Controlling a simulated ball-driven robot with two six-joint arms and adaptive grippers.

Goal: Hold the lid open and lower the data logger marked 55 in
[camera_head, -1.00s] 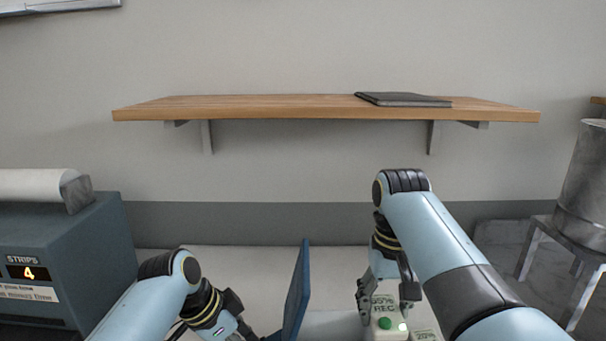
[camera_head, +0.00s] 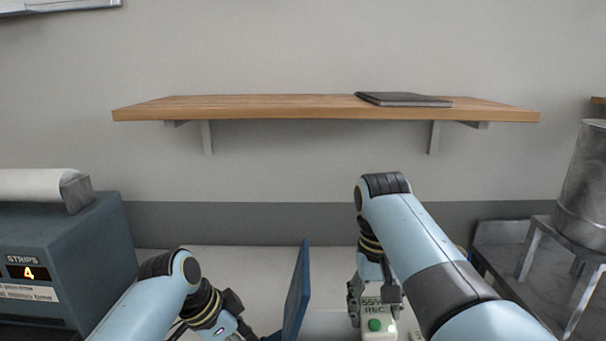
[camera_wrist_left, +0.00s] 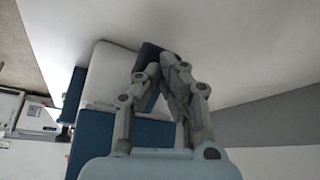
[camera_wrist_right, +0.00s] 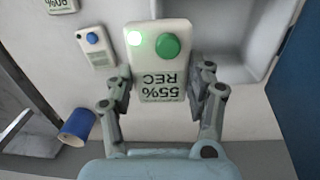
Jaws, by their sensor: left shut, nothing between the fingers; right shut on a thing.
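The data logger marked 55% REC (camera_head: 377,326), pale with a green button, is shut in my right gripper (camera_head: 375,293). In the right wrist view the logger (camera_wrist_right: 160,52) hangs between the fingers, beside the open pale container (camera_wrist_right: 238,42). The blue lid (camera_head: 297,292) stands raised and nearly upright; it shows at the right edge of the right wrist view (camera_wrist_right: 302,95). My left gripper (camera_wrist_left: 162,62) is shut and empty, on the lid's left side in the head view. Its tips are close to a dark blue panel; I cannot tell whether they touch.
Another logger with a blue button (camera_wrist_right: 95,45) and part of a further one (camera_wrist_right: 62,4) lie on the pale worktop. A blue cup (camera_wrist_right: 77,127) is near the edge. A strip machine (camera_head: 60,255) stands left; a wooden shelf (camera_head: 300,107) is above.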

